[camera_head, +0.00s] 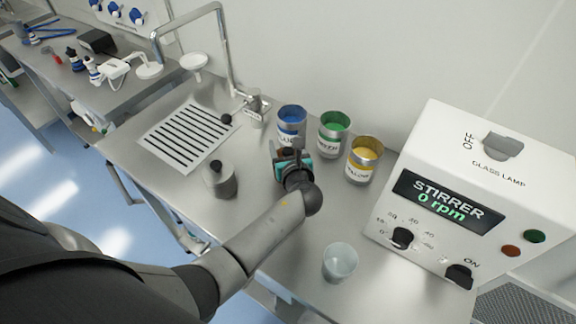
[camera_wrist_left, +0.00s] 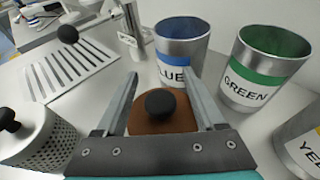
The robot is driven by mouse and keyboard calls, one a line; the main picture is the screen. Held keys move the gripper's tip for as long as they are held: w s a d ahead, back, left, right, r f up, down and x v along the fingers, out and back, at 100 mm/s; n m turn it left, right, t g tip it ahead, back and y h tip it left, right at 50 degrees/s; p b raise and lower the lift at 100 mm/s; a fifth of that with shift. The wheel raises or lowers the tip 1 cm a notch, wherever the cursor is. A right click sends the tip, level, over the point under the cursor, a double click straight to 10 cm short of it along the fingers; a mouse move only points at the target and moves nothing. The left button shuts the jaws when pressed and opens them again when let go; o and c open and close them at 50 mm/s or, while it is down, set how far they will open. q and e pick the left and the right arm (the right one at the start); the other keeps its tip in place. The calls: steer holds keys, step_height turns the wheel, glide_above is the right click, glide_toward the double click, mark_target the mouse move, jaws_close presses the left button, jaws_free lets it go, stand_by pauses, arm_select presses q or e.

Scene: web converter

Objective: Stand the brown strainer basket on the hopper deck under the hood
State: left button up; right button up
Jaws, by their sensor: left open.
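The brown strainer basket (camera_wrist_left: 143,125) shows in the left wrist view as a brown round top with a black knob. My left gripper (camera_head: 287,152) is open above the bench, in front of the paint cans. In the left wrist view its fingers (camera_wrist_left: 160,82) stand on either side of the knob, with gaps visible; I cannot tell how deep they reach. In the head view the gripper and wrist hide the brown basket. I cannot make out a hopper deck or hood in either view. My right gripper is not in view.
A grey perforated basket (camera_head: 220,181) with a black knob stands left of the gripper. Blue (camera_head: 291,126), green (camera_head: 333,132) and yellow (camera_head: 364,160) cans stand close behind and right. A clear cup (camera_head: 340,262), stirrer box (camera_head: 480,190), slotted plate (camera_head: 188,138) and bent pipe (camera_head: 223,50) surround them.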

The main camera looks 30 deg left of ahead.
arm_select(q)
jaws_close()
stand_by(0.5)
